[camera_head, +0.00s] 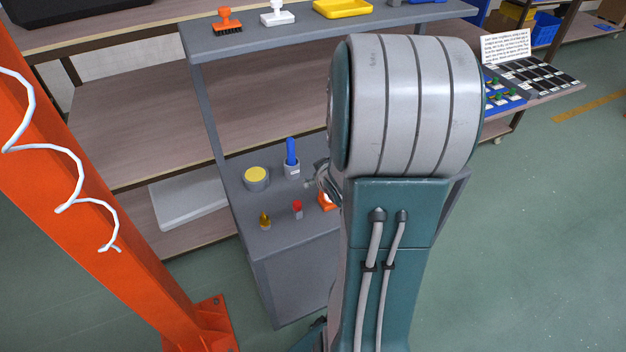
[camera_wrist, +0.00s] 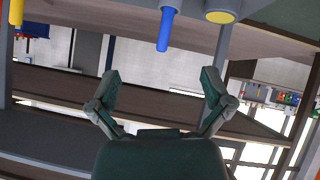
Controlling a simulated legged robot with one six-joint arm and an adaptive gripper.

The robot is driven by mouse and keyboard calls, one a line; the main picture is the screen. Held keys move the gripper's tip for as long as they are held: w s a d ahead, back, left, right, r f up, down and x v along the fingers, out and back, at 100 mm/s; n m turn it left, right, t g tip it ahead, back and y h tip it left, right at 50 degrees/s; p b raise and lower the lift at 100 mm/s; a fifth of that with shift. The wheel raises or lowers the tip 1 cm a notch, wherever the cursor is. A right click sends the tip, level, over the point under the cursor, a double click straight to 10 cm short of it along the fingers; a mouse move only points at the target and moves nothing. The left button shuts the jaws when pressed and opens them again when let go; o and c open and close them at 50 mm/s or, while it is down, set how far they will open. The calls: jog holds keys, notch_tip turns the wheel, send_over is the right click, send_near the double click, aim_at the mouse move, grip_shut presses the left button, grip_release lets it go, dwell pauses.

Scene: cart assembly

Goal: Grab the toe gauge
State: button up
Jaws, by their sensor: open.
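None of the objects in view is clearly identifiable as the toe gauge. On the lower grey shelf of the cart (camera_head: 290,240) stand a blue upright rod in a grey holder (camera_head: 291,152), a round grey cup with a yellow top (camera_head: 256,177), a small red piece (camera_head: 297,209), a small amber piece (camera_head: 264,220) and a partly hidden orange piece (camera_head: 327,202). My gripper (camera_wrist: 160,72) is open and empty in the wrist view. The blue rod (camera_wrist: 165,30) and yellow-topped cup (camera_wrist: 220,14) show beyond its fingers. In the head view my arm hides most of it.
The upper shelf (camera_head: 300,32) holds an orange brush (camera_head: 227,20), a white brush (camera_head: 277,12) and a yellow tray (camera_head: 342,8). An orange post (camera_head: 90,190) stands at left. A side table (camera_head: 540,88) with small parts is at right. Green floor at right is clear.

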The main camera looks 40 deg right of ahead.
jog(key=s+d+f+m+t, duration=0.2)
jog(key=s+d+f+t, duration=0.3)
jog(key=f, duration=0.5)
jog(key=shift+g+y, duration=0.3)
jog(key=shift+g, duration=0.5)
jog(key=x, duration=0.4)
jog(key=shift+w+d+f, duration=0.1)
jog(key=shift+w+d, duration=0.1)
jog(key=shift+d, duration=0.15)
jog(key=shift+a+x, duration=0.2)
jog(key=shift+x, duration=2.2)
jog(key=c, duration=1.1)
